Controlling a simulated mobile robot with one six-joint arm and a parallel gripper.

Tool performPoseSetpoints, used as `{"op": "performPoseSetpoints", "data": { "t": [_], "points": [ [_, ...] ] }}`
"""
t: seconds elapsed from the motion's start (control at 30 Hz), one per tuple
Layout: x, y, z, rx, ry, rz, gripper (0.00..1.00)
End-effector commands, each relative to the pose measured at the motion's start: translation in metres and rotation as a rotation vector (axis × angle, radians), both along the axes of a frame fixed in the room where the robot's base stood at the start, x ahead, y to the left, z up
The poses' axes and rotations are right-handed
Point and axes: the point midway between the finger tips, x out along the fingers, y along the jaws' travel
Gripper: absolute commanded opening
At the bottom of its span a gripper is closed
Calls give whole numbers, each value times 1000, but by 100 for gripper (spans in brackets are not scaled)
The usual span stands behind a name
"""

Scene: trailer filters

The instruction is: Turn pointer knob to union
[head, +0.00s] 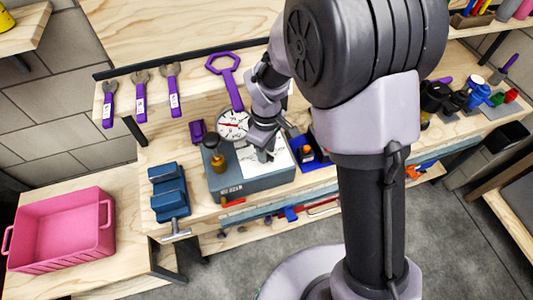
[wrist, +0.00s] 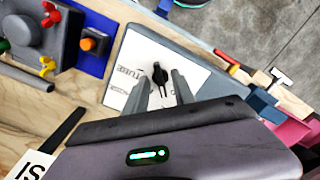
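The black pointer knob (wrist: 160,74) sits on a white label plate (wrist: 132,62) on top of a grey box (head: 262,183). Printed words on the plate are partly hidden and appear upside down in the wrist view, so I cannot read which one the knob points to. My gripper (wrist: 163,88) is open, with one finger on each side of the knob's near end. I cannot tell whether the fingers touch it. In the head view my gripper (head: 267,155) is over the plate and hides the knob.
A blue vise (head: 168,192) and pink crate (head: 62,232) are farther left. A blue tray (wrist: 92,45) with an orange-topped item lies beside the box. Purple wrenches (head: 140,98) hang behind.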

Motion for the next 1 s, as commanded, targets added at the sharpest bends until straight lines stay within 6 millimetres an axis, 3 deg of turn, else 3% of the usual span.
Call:
{"op": "performPoseSetpoints", "data": {
  "t": [0.33, 0.5, 1.0],
  "points": [
    [0, 0, -7, 0, -1, 0, 31],
    [0, 0, -6, 0, -1, -1, 0],
    [0, 0, -7, 1, -1, -77, 0]
  ]
}}
